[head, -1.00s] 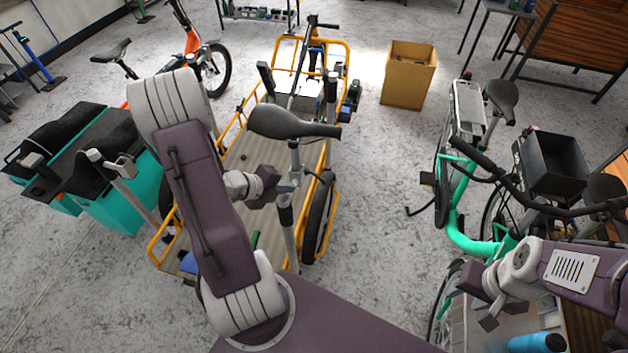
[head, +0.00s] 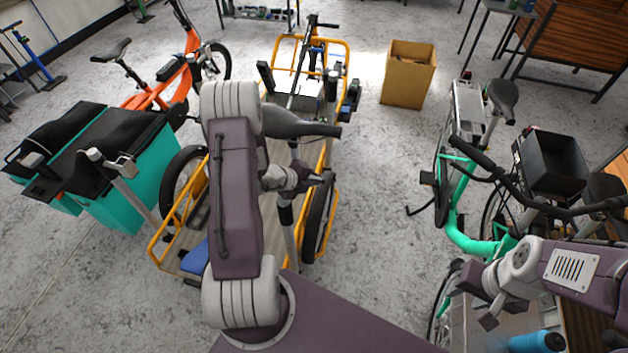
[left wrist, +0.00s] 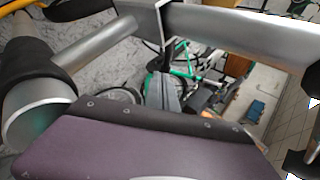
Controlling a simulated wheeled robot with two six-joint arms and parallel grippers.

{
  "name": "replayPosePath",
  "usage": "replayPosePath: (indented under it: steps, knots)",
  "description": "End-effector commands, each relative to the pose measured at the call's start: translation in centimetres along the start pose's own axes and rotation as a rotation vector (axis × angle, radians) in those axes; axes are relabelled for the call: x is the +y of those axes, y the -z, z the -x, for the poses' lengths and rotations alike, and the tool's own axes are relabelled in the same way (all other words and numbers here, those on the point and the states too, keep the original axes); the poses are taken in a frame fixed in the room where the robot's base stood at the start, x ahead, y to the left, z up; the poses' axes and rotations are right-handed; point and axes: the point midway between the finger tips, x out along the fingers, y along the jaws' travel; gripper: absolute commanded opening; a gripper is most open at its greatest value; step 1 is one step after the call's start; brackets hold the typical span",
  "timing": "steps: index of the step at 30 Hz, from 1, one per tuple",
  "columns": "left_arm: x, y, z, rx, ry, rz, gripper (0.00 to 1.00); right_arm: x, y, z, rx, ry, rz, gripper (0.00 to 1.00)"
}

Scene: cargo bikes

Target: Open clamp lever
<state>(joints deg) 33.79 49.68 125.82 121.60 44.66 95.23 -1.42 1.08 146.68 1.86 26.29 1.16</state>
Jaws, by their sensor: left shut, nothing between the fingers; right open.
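The yellow cargo bike (head: 334,210) stands in the middle of the head view with its black saddle (head: 305,128) on a silver seat post. A dark collar (head: 286,214) shows on the post just below my gripper. I cannot make out the clamp lever itself; my arm and gripper cover much of that area. My left gripper (head: 324,179) is shut and empty, in front of or beside the post, with its tips to the right of it. The left wrist view shows silver tubes (left wrist: 240,35) and a dark collar (left wrist: 28,68) close by. My right gripper (head: 484,306) is open, at the lower right.
A green bike (head: 462,230) with a black box (head: 550,165) stands at the right. A teal cargo box (head: 130,200) is at the left and an orange bike (head: 165,85) behind it. A cardboard box (head: 408,75) stands at the back. Floor between the bikes is clear.

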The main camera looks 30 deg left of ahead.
Motion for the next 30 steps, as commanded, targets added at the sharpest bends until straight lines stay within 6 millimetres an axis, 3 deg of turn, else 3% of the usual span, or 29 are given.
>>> replayPosePath:
  steps: [8, 30]
  knots:
    - [-1.2, 0.3, -1.4, 0.002, 0.0, -0.002, 0.0, 0.0, -0.1, -0.6, 0.0, 0.0, 0.0, 0.41]
    - [-0.2, -0.2, -0.2, 0.001, 0.0, -0.001, 0.0, 0.0, 0.0, -0.3, 0.0, 0.0, 0.0, 0.41]
